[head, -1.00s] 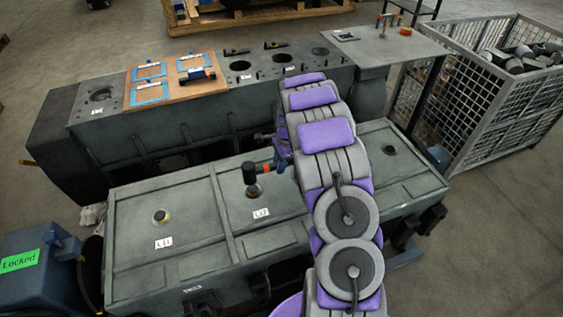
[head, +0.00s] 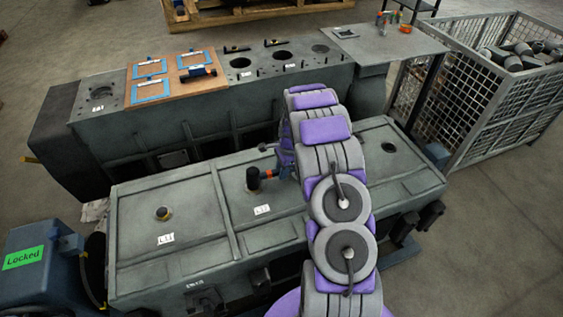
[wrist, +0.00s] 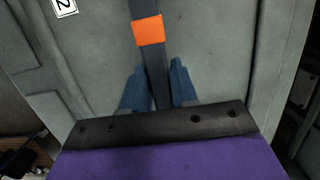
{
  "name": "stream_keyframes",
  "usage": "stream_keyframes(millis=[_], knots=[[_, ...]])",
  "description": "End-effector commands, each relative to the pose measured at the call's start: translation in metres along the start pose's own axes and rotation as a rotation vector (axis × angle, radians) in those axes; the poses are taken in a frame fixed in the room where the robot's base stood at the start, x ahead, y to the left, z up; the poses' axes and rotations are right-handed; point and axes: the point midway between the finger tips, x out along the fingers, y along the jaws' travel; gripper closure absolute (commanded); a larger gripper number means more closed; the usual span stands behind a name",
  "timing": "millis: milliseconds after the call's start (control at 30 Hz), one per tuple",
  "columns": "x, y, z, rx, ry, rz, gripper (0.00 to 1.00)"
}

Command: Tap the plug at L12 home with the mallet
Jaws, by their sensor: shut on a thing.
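My gripper (wrist: 158,88) is shut on the dark handle of the mallet (wrist: 153,65), which has an orange band. In the head view, the mallet's black head (head: 253,178) stands upright over the L12 spot, just above its white label (head: 262,210). The plug at L12 is hidden under the mallet head, so I cannot tell its height or whether the head touches it. My gripper's blue fingers sit to the right of the mallet head, low over the grey engine cover (head: 195,200). The wrist view shows part of the label but not the mallet head.
Another plug (head: 163,213) sits at the left spot on the cover. Behind is a long grey block (head: 205,115) with a wooden board (head: 200,86) of blue frames. A wire-mesh bin (head: 470,110) stands at right, and a blue box with a green "Locked" sign (head: 23,258) at left.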

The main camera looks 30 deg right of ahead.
Motion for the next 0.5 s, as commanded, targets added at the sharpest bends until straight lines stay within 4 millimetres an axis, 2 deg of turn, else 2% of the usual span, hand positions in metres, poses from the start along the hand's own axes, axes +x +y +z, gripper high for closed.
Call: stream_keyframes(millis=[33,267,500], knots=[[0.004,0.001,0.001,-0.001,-0.003,0.006,1.00],[0.003,0.001,0.001,-0.002,-0.001,0.006,1.00],[-0.018,0.001,0.006,-0.004,0.000,0.004,1.00]])
